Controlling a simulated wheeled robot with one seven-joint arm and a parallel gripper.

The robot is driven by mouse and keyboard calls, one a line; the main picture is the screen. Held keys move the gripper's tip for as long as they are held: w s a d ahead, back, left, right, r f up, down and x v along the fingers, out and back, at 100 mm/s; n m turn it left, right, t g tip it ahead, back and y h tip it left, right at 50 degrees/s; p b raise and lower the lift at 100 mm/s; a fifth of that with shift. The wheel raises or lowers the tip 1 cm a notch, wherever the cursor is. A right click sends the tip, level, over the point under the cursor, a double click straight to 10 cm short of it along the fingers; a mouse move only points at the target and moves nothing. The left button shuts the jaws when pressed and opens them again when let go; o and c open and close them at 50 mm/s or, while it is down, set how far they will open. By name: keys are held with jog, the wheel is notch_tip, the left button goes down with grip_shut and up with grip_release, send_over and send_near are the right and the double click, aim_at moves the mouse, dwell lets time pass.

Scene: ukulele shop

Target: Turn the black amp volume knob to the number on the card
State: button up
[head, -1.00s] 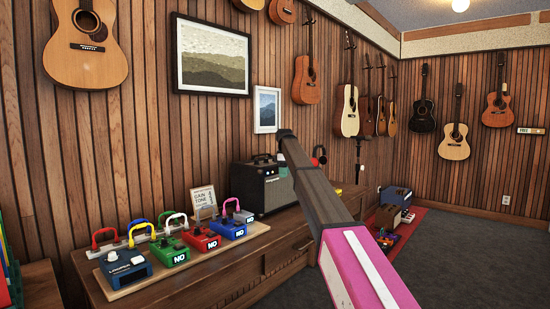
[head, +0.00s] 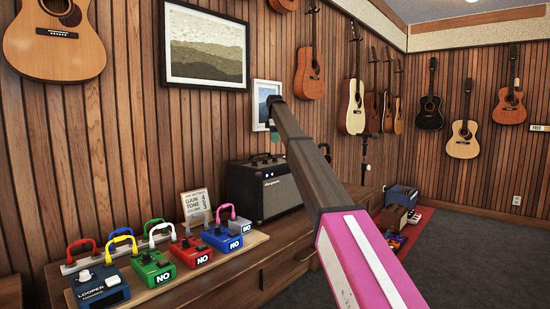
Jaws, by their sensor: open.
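The black amp (head: 238,190) with a grey grille stands on the wooden cabinet against the slatted wall, left of my arm. A dark handle and small dark shapes show along its top edge, but I cannot make out single knobs or their settings. The white card (head: 194,205) stands upright behind the pedals, left of the amp. It reads "GAIN" and "TONE" with numbers at its right side; a lower line is too small to read. My arm crosses the middle of the head view and covers the amp's right end.
A pedal board (head: 240,249) holds several coloured pedals with cables on the low wooden cabinet (head: 262,270). Several guitars and framed pictures hang on the walls. Grey carpet (head: 480,250) there is free.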

aim_at(275, 159)
notch_tip(275, 159, down, 9)
jog(key=shift+f, duration=0.2)
jog(key=c, duration=0.9)
